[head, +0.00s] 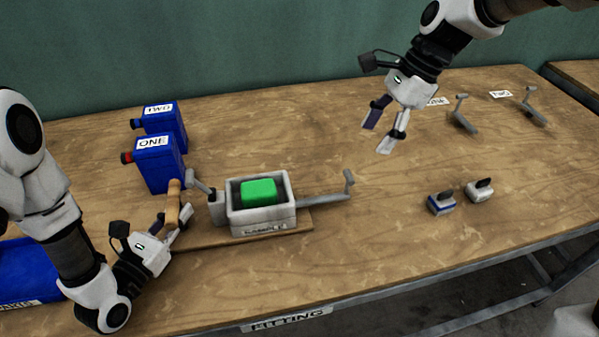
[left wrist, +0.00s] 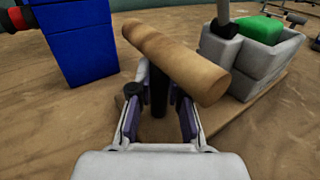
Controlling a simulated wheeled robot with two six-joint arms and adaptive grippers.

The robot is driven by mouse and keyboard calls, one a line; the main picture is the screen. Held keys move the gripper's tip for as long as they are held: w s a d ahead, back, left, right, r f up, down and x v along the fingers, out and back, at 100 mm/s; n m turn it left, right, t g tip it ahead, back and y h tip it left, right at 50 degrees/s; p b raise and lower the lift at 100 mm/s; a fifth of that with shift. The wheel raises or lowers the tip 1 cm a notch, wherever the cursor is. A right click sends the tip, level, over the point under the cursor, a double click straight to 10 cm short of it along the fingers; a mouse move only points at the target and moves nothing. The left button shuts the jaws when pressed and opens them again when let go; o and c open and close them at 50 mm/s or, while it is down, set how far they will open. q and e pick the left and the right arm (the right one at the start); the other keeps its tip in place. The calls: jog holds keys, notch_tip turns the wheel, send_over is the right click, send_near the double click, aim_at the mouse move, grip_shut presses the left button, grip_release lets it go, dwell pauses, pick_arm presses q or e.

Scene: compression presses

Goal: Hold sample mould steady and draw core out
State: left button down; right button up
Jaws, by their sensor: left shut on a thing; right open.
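The sample mould (head: 262,217) is a pale grey open box labelled SAMPLE, with a green block (head: 258,191) inside. It stands on a low wooden board. A grey bar with an upturned end (head: 325,199), seemingly the core, sticks out of its right side. My left gripper (head: 174,218), left of the mould, is shut on the dark stem (left wrist: 158,95) below a wooden handle (head: 173,203). The handle (left wrist: 178,58) lies crosswise above the fingers in the left wrist view. My right gripper (head: 380,134) is open and empty, above the table behind and right of the bar.
Blue canisters ONE (head: 158,165) and TWO (head: 168,122) stand at the back left. Two grey bars (head: 465,118) lie by labels at the back right. Two small handled blocks (head: 441,203) sit front right. A blue bin (head: 25,270) is front left.

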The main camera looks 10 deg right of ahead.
pick_arm(q)
jog(key=c, duration=1)
grip_release()
jog(key=shift+c, duration=0.2)
